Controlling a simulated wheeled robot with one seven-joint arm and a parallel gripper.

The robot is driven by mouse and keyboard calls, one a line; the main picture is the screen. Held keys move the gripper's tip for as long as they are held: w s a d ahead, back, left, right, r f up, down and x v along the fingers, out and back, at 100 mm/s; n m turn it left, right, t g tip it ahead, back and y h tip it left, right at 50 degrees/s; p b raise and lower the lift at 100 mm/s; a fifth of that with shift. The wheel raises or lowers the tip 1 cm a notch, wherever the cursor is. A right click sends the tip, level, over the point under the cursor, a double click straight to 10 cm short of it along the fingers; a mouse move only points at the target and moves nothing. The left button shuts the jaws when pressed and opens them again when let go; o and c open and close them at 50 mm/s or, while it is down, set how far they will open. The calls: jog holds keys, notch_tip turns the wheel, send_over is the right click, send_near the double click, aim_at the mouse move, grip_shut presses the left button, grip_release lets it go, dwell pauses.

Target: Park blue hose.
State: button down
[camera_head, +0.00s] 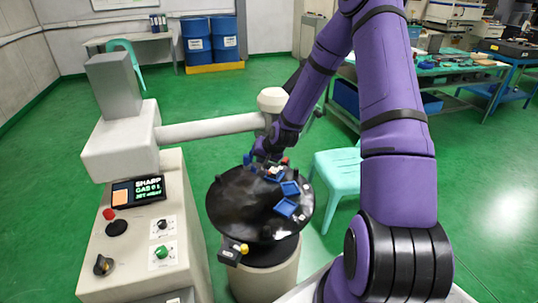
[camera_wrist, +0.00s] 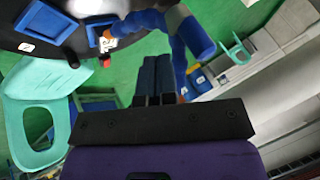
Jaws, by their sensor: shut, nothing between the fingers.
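A blue hose (camera_wrist: 165,22) shows in the wrist view as a thick jointed blue line with a wide blue cylinder (camera_wrist: 195,38) beside it and a small orange tip (camera_wrist: 183,91). In the head view a small blue part (camera_head: 247,159) shows at the far edge of the round black table, partly hidden by my arm. My gripper (camera_wrist: 157,58) is shut and empty, its dark fingers together just beside the hose, apart from it as far as I can tell. In the head view my gripper (camera_head: 264,152) is small and low over the table's far side.
The round black table (camera_head: 235,200) carries blue square holders (camera_head: 285,207) and a small red item (camera_head: 284,160). A white machine arm (camera_head: 215,127) reaches over it from the machine with a control panel (camera_head: 138,191). A turquoise chair (camera_head: 338,180) stands close on the right.

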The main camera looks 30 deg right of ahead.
aim_at(249, 159)
jog(key=shift+w+a, duration=0.75)
jog(key=shift+a, duration=0.1)
jog(key=shift+w+a, duration=0.45)
jog(key=shift+w, duration=0.05)
jog(key=shift+s+d, duration=0.1)
